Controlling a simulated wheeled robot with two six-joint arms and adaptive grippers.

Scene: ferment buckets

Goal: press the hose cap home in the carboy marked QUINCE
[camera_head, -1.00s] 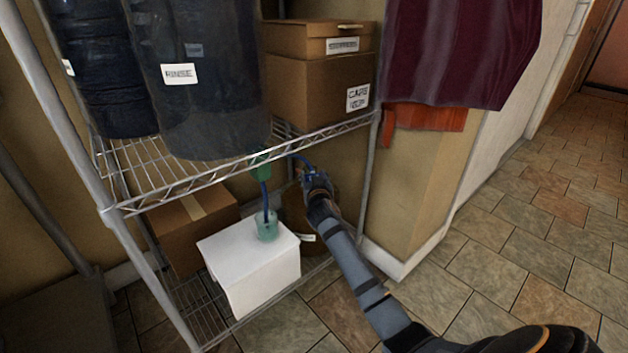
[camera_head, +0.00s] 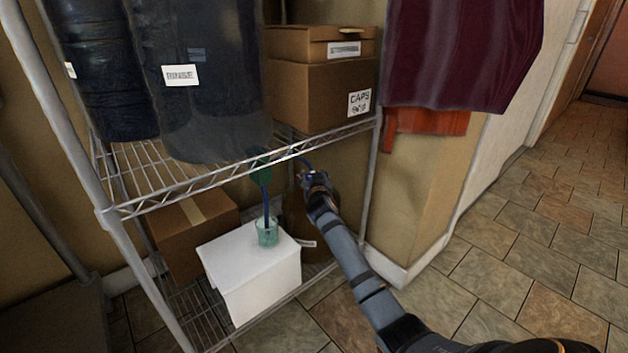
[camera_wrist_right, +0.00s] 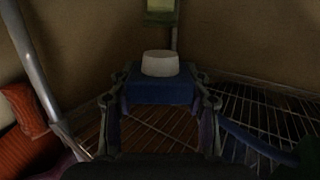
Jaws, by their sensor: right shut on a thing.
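My right gripper (camera_head: 306,178) reaches under the upper wire shelf in the head view. In the right wrist view its fingers (camera_wrist_right: 160,105) are shut on the hose cap, a blue block (camera_wrist_right: 160,92) with a white round plug (camera_wrist_right: 160,63). A blue hose (camera_wrist_right: 252,142) runs from it to the right. In the head view a dark brown round vessel (camera_head: 298,222), probably the carboy, stands behind my arm, largely hidden. Its whitish tag (camera_head: 307,244) is unreadable, and its mouth is not clear. Whether the cap touches it I cannot tell. My left gripper is out of view.
The upper shelf edge (camera_head: 215,176) and a rack post (camera_head: 369,185) are close to my right arm. A glass (camera_head: 267,233) holding a blue tube stands on a white box (camera_head: 250,278). A green part (camera_head: 261,170) hangs above it. Dark barrels (camera_head: 205,110) and cardboard boxes (camera_head: 315,92) stand above.

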